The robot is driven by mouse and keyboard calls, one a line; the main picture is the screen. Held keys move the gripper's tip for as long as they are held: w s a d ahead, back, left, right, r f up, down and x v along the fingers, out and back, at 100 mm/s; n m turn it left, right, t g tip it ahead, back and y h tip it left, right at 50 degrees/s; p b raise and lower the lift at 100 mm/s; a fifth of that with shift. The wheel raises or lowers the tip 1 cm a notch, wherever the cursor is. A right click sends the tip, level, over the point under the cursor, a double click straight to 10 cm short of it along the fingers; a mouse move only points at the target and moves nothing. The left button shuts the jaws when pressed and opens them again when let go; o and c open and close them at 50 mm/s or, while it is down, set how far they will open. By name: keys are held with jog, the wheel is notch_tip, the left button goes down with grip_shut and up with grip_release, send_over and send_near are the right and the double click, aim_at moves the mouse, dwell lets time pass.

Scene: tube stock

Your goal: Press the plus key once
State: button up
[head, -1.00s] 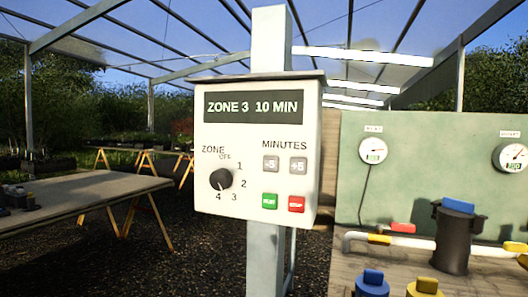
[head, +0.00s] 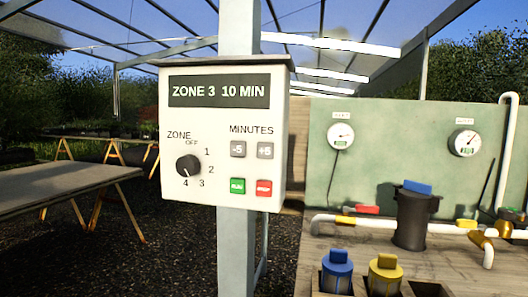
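The plus key is a small grey key marked +5 (head: 265,150) on a white control box (head: 222,192). It sits under the word MINUTES, right of the grey -5 key (head: 238,149). The dark display (head: 219,90) reads ZONE 3 10 MIN. A black zone knob (head: 188,165) is at the left of the panel. A green key (head: 237,186) and a red key (head: 264,188) lie below the grey ones. My gripper does not show in the head view.
The box is fixed to a grey post (head: 236,252). A wooden table (head: 60,188) stands at the left. At the right are a green board (head: 400,130) with gauges, a black canister (head: 412,220), pipes, and blue (head: 337,272) and yellow-capped (head: 385,275) parts on a bench.

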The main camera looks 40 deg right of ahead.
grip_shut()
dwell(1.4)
